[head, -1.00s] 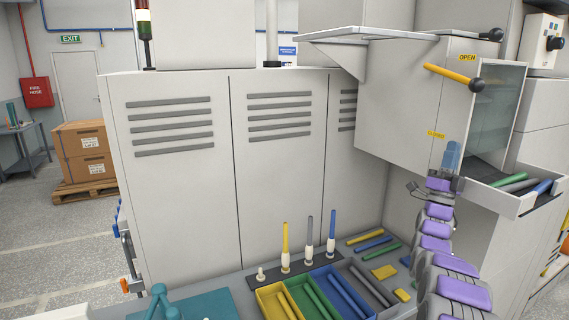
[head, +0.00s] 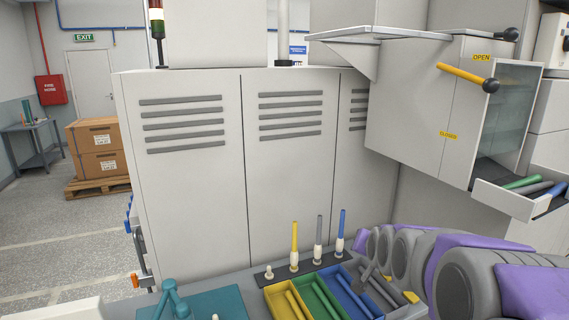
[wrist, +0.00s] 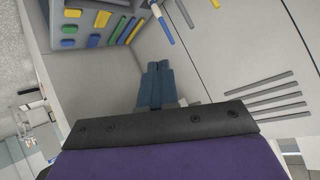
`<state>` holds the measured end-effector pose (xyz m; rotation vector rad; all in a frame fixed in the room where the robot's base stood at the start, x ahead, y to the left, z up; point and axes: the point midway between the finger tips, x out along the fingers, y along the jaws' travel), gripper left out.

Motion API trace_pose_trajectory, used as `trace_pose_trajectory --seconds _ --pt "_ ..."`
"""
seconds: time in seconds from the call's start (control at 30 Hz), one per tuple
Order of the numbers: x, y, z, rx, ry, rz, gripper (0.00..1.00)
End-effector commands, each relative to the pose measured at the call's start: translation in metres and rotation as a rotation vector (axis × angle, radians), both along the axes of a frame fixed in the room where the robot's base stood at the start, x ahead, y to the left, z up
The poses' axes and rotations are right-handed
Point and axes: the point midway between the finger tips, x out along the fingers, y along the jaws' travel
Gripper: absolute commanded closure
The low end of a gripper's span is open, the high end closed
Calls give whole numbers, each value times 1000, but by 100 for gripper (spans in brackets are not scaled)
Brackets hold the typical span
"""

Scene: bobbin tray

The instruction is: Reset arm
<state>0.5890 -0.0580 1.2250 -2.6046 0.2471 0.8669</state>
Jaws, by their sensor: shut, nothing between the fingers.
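My gripper (wrist: 158,88) shows in the wrist view with its blue fingers together and nothing between them. It points at the pale side of the machine and bench, clear of any object. In the head view my purple and grey arm is folded low at the right, over the bench's right end; the fingers cannot be made out there.
Yellow (head: 294,236), grey (head: 318,229) and blue (head: 341,223) bobbins stand on pegs. Yellow (head: 283,301), green (head: 316,298) and blue (head: 347,291) trays lie in front. An open drawer (head: 507,199) holds bobbins at right. A yellow-handled lever (head: 462,76) is above.

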Motion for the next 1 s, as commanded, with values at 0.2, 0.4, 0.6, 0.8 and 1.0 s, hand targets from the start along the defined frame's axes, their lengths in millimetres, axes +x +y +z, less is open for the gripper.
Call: trace_pose_trajectory --seconds 0.2,0.4,0.6,0.8,1.0 --pt "-137 38 -53 -66 381 151 100" --pt "-269 54 -89 -107 713 284 100" --pt "-373 58 -105 -121 963 385 100" --pt "-416 59 -109 -122 1066 427 100" --pt "-418 59 -109 -122 1073 431 100"
